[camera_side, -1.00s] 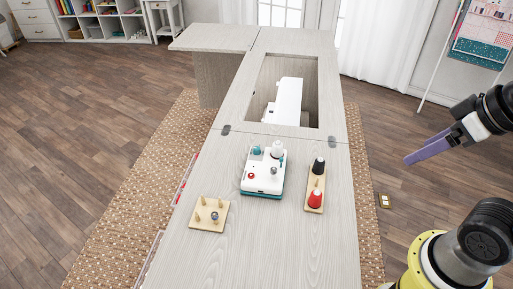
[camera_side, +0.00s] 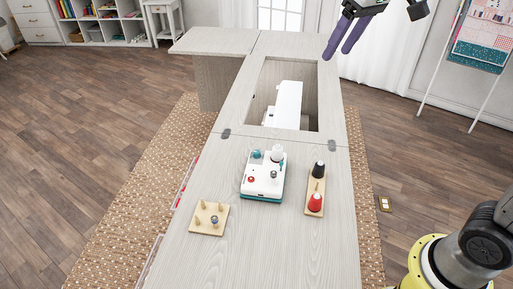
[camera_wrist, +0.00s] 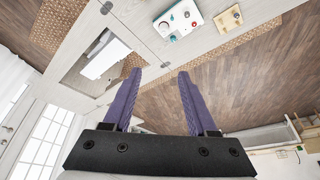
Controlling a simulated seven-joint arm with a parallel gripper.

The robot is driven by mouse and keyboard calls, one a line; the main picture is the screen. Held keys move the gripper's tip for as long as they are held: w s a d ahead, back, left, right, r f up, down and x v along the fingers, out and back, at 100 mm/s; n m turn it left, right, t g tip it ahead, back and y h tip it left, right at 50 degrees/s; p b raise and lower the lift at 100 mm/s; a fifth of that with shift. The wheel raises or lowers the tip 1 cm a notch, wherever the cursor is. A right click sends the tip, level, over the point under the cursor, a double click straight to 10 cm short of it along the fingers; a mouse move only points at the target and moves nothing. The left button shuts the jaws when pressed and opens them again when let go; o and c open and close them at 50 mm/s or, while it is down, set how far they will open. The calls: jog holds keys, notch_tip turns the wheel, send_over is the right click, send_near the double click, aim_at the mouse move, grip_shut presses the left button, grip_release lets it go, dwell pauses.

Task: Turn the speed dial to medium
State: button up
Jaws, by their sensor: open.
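A small white and teal machine (camera_side: 263,178) stands on the cabinet top, with a red knob (camera_side: 251,180) and a grey dial (camera_side: 274,174) on its upper face. Which knob is the speed dial, and its setting, I cannot tell at this size. The machine also shows in the wrist view (camera_wrist: 177,19), upside down near the top. My gripper (camera_side: 337,50) is at the top of the side view, high above the far part of the cabinet and well apart from the machine. In the wrist view its two purple fingers (camera_wrist: 158,72) are spread with nothing between them.
A wooden board (camera_side: 316,192) with a black and a red spool stands right of the machine. A pegged wooden block (camera_side: 209,218) lies to its left. Behind is the cabinet opening (camera_side: 257,92) with a white sewing machine (camera_side: 284,103). The near cabinet top is clear.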

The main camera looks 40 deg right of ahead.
jog(key=w+a+f+g, duration=0.15)
jog(key=w+f, duration=0.35)
jog(key=w, duration=0.5)
jog(key=n+g, duration=0.1)
jog(key=g, duration=0.2)
send_over(257, 151)
notch_tip(257, 151, down, 20)
notch_tip(257, 151, down, 12)
jog(key=shift+a+f, duration=0.1)
jog(key=shift+f, duration=0.15)
grip_shut()
